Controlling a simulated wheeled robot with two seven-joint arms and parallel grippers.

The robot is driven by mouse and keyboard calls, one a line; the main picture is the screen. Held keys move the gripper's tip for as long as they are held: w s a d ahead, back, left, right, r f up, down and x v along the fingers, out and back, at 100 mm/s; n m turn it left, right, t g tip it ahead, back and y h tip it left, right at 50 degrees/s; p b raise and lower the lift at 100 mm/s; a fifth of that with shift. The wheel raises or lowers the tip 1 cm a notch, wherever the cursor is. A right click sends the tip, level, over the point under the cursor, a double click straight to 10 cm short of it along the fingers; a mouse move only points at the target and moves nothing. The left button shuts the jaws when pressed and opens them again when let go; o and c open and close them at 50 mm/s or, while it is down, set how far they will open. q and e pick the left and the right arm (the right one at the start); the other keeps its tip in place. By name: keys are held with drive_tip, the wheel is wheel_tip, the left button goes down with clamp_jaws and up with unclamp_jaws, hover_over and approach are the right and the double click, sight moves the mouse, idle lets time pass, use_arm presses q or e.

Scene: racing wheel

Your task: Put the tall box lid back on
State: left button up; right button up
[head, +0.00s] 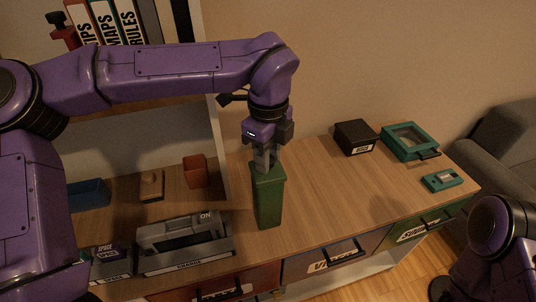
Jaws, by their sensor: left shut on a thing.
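The tall green box (268,205) stands upright on the wooden counter, near the middle of the head view. Its green lid (272,177) is at the top of the box, in line with the walls. I cannot tell whether it is fully seated. My left gripper (265,162) comes down from above and is shut on the lid, with its fingers hiding the part they hold. Part of my right arm shows at the lower right, but its gripper is not in view.
A black box (356,137), a teal case (409,142) and a small teal device (442,180) are at the right. Counter right of the box is clear.

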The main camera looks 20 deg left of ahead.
use_arm(q)
drive_tip(key=o, duration=1.1)
drive_tip(key=shift+r, duration=0.1)
wheel_tip(320, 180, up, 10)
drive_tip(key=shift+r+b, duration=0.2)
drive_tip(key=shift+b, duration=0.15)
